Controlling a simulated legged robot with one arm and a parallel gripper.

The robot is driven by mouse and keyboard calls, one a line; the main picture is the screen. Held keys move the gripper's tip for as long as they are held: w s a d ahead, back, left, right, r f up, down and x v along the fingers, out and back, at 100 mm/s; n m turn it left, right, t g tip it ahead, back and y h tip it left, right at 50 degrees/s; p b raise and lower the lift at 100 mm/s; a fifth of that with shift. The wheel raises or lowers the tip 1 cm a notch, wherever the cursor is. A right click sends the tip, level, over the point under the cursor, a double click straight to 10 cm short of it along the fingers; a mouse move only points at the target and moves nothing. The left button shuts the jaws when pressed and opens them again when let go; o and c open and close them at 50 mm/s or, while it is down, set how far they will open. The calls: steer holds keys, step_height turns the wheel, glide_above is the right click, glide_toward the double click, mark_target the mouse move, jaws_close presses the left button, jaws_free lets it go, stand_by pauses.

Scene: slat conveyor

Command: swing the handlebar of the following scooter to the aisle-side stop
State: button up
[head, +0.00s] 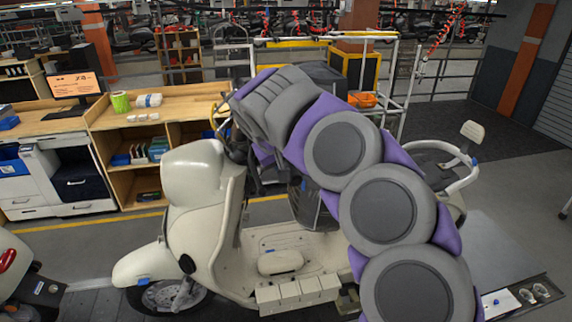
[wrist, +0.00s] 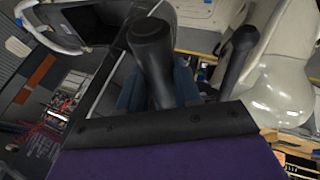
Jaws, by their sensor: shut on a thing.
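The cream scooter (head: 205,250) stands side-on on the conveyor, with its front toward the left. Its front shield and headlight housing (head: 192,172) look upright. The dark handlebar (head: 236,148) sits behind the housing, partly covered by my arm. In the wrist view a black rounded handlebar grip (wrist: 152,45) stands between the teal jaws of my gripper (wrist: 157,90), which is shut on it. A second dark bar (wrist: 238,55) shows to its right, apart from the jaws. In the head view my arm hides the jaws. The handlebar's exact angle cannot be told.
Another scooter's rear (head: 22,275) with a red lamp is at the left edge. A wooden workbench (head: 120,118) with shelves stands behind the conveyor. A white-framed cart (head: 395,80) with an orange bin is behind my arm. Dark floor at the right is open.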

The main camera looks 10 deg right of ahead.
steer(key=d, duration=0.1)
steer(key=d+f+b, duration=0.1)
steer(key=d+n+t+b, duration=0.1)
steer(key=shift+w+f+y, duration=0.2)
steer(key=shift+f+y, duration=0.1)
steer(key=shift+y, duration=0.1)
stand_by(0.3)
steer(key=d+f, duration=0.1)
steer(key=w+d+f+n+t+b, duration=0.1)
steer(key=d, duration=0.1)
steer(key=shift+y, duration=0.3)
stand_by(0.4)
steer(key=d, duration=0.1)
steer(key=w+d+f+n, duration=0.1)
steer(key=d, duration=0.1)
steer(key=shift+w+f+t+y, duration=0.1)
steer(key=shift+f+t+y, duration=0.05)
steer(key=shift+t+y, duration=0.2)
steer(key=shift+d+n, duration=0.15)
steer(key=shift+n, duration=0.15)
